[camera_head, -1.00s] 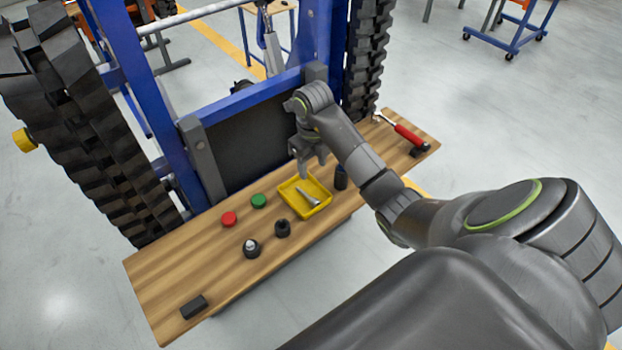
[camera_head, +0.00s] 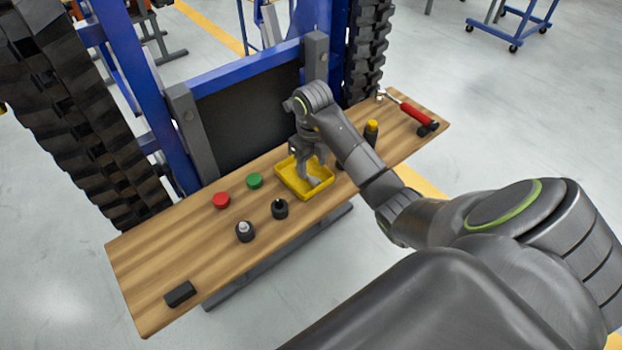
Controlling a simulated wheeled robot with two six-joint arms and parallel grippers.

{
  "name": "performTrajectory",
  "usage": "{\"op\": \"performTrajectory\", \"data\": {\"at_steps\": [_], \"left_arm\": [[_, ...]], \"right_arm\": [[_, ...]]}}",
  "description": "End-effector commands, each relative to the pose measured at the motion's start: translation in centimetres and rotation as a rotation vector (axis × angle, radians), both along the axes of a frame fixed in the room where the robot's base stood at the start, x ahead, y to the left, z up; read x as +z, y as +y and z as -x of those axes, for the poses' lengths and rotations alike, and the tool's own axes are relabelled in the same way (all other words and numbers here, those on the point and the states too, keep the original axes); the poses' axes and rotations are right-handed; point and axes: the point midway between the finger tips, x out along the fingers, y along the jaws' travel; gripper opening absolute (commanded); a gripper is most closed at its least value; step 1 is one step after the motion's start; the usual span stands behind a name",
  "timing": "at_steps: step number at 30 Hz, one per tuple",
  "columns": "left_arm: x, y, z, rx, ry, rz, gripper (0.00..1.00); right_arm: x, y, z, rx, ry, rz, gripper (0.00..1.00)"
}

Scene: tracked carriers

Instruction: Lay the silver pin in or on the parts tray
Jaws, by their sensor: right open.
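The yellow parts tray (camera_head: 287,181) lies on the wooden bench near its back edge. A silver pin (camera_head: 313,181) lies inside the tray, partly hidden by my right gripper. My right gripper (camera_head: 308,168) is open, with its fingers pointing down over the tray, close to the pin. I cannot tell whether the fingers touch the pin or the tray. My left gripper is not in view.
A red disc (camera_head: 221,200) and green disc (camera_head: 254,181) lie left of the tray. Black round parts (camera_head: 280,209) (camera_head: 244,232), one silver-topped, stand in front. A black block (camera_head: 180,294), yellow-capped black object (camera_head: 371,131) and red-handled hammer (camera_head: 416,115) are further off.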

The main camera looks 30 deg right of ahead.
Motion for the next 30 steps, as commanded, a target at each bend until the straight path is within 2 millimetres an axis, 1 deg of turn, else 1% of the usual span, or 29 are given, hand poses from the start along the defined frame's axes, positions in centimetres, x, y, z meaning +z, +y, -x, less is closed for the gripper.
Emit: {"op": "performTrajectory", "data": {"at_steps": [11, 15, 22, 23, 30], "left_arm": [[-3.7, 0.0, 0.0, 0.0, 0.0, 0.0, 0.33], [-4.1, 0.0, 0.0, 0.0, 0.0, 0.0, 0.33], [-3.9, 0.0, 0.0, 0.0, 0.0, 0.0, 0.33], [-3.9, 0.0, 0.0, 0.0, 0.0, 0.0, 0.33], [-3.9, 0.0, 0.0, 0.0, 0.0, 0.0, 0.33]], "right_arm": [[-3.4, 0.0, -0.6, 0.0, 0.0, 0.0, 0.49], [-4.9, 0.0, -0.5, 0.0, 0.002, -0.001, 0.49], [-5.0, 0.0, -0.6, 0.001, 0.0, 0.0, 0.49], [-5.0, 0.0, -0.6, 0.0, 0.0, 0.0, 0.47], [-5.0, 0.0, -0.6, 0.0, 0.0, 0.0, 0.16]]}}
